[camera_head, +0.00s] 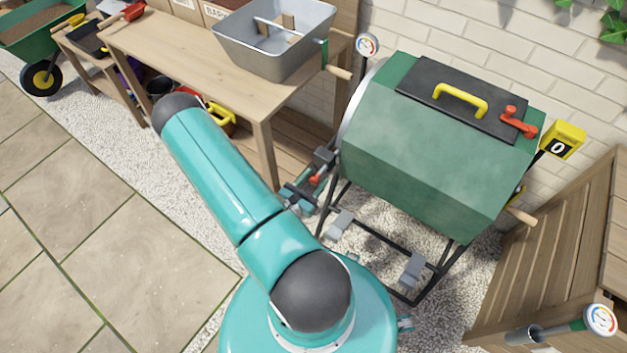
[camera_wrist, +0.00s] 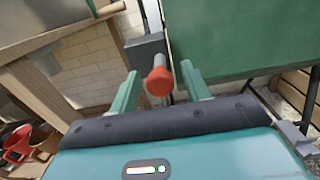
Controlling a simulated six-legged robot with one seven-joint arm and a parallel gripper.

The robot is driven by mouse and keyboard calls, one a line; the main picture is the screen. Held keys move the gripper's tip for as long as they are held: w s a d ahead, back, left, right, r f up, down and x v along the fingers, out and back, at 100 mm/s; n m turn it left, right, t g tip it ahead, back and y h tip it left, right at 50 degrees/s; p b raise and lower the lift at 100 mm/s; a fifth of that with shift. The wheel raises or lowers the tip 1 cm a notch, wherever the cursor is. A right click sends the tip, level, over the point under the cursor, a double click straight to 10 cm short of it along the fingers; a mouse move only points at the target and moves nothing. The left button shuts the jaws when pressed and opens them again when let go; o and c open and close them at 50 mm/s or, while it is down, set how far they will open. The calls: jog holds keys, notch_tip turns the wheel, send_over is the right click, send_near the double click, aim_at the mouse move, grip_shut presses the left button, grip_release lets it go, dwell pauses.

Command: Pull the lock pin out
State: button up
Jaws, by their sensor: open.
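The lock pin has a red knob (camera_wrist: 159,82) and a grey shaft behind it. In the wrist view it points toward me from beside a dark grey block (camera_wrist: 143,48) on the composter frame. My gripper (camera_wrist: 160,70) is open, with one teal finger on each side of the knob and a gap on both sides. In the head view the red knob (camera_head: 315,180) shows small at the left end of the green drum (camera_head: 430,140), with my gripper (camera_head: 308,186) around it. The inner end of the pin is hidden.
The drum stands on a dark frame (camera_head: 385,245), with a yellow-handled lid and a red latch (camera_head: 517,120). A wooden bench (camera_head: 190,60) with a grey tub (camera_head: 270,65) stands left of it. A wooden bin (camera_head: 545,260) is at right. Paving at left is clear.

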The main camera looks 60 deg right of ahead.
grip_shut()
jog(key=shift+w+a, duration=0.2)
jog(key=shift+a, duration=0.9)
jog(key=shift+w+a, duration=0.2)
jog(key=shift+a, duration=1.3)
grip_release()
